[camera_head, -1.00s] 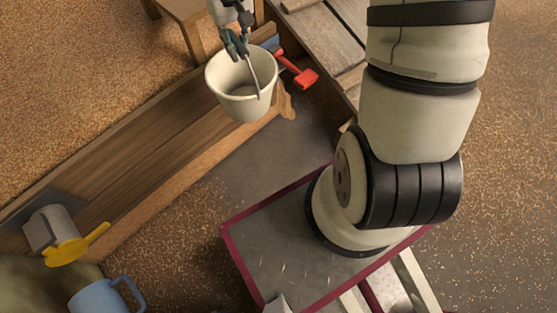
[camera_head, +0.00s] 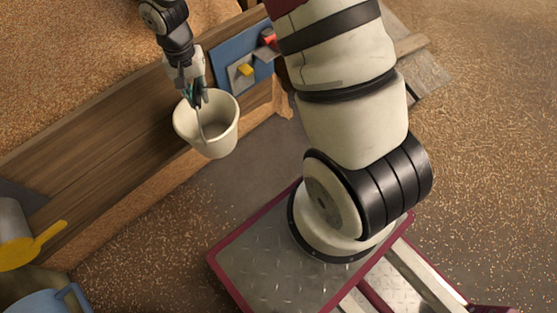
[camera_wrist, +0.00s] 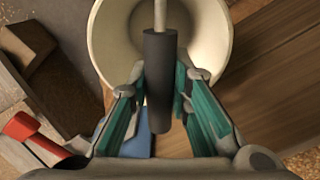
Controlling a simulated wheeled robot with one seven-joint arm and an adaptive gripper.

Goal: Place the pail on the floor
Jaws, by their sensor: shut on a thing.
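The cream pail (camera_head: 214,140) hangs from my gripper (camera_head: 198,98) in the head view, over the front edge of the wooden bench and above the floor. In the wrist view the pail (camera_wrist: 206,38) shows at the top, with its open mouth and empty inside in sight. My gripper (camera_wrist: 161,95) is shut on the dark grip of the pail's handle (camera_wrist: 159,80), with a teal-lined finger on each side. The bare floor (camera_head: 262,158) lies below and to the right of the pail. The pail's underside is hidden.
The wooden bench (camera_head: 95,150) runs along the left. A blue panel (camera_head: 232,57) with a yellow knob and a red handle stands beyond the pail. A yellow scoop (camera_head: 35,245) and a blue mug (camera_head: 45,302) are at lower left. Sawdust-strewn floor is free at right.

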